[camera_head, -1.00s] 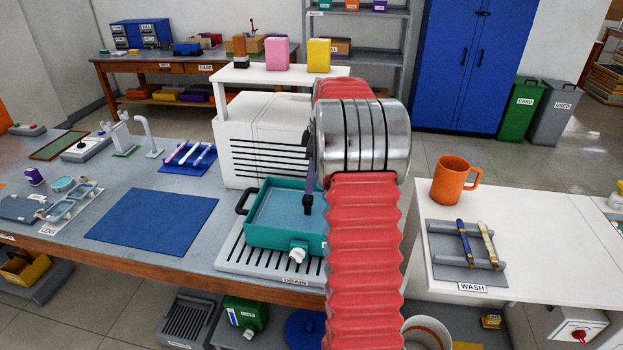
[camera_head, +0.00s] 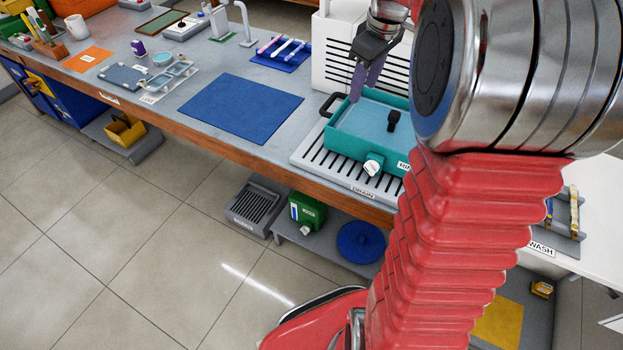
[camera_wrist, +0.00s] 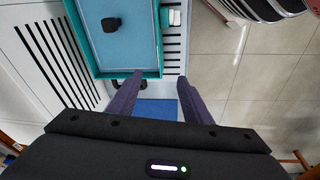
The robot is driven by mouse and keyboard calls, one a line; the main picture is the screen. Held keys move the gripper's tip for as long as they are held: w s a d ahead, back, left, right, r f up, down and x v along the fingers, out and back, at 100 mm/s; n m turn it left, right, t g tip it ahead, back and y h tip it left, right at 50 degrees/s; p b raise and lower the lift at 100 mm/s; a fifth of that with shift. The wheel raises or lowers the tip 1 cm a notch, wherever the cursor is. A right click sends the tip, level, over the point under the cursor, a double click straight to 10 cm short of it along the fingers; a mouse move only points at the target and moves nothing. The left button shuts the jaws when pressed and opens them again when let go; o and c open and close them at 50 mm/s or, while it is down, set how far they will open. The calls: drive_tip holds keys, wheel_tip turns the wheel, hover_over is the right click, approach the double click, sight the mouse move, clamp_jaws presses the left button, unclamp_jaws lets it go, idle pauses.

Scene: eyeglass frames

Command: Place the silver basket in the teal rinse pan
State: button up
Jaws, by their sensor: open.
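The teal rinse pan (camera_head: 347,143) stands on the slotted drain board and holds blue liquid. It also shows at the top of the wrist view (camera_wrist: 125,74). A black knob-like piece (camera_head: 393,119) stands up inside the pan, also in the wrist view (camera_wrist: 111,24); what lies under it cannot be made out. I cannot make out a silver basket in any view. My gripper (camera_head: 365,92), with purple fingers, is over the pan's back left part in the head view.
The drain board (camera_head: 310,155) lies under the pan. A blue mat (camera_head: 242,108) is to its left on the grey bench. A white slotted housing (camera_head: 335,60) stands behind the pan. Below are a dark slotted crate (camera_head: 258,207) and a green container (camera_head: 308,210).

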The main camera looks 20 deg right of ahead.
drive_tip(key=s+a+r+m+t, duration=0.25)
drive_tip(key=s+a, duration=0.65)
drive_tip(key=a, duration=0.5)
drive_tip(key=s+a+f+m, duration=0.2)
drive_tip(key=s+a+f, duration=0.1)
drive_tip(key=s+a, duration=0.5)
drive_tip(key=s+t, duration=0.1)
drive_tip(key=s, duration=0.2)
drive_tip(key=shift+s+a+m, duration=0.3)
drive_tip(key=shift+s+m, duration=0.05)
drive_tip(key=shift+s, duration=0.05)
drive_tip(key=shift+c, duration=1.4)
drive_tip(key=shift+d, duration=0.1)
drive_tip(key=shift+c, duration=0.4)
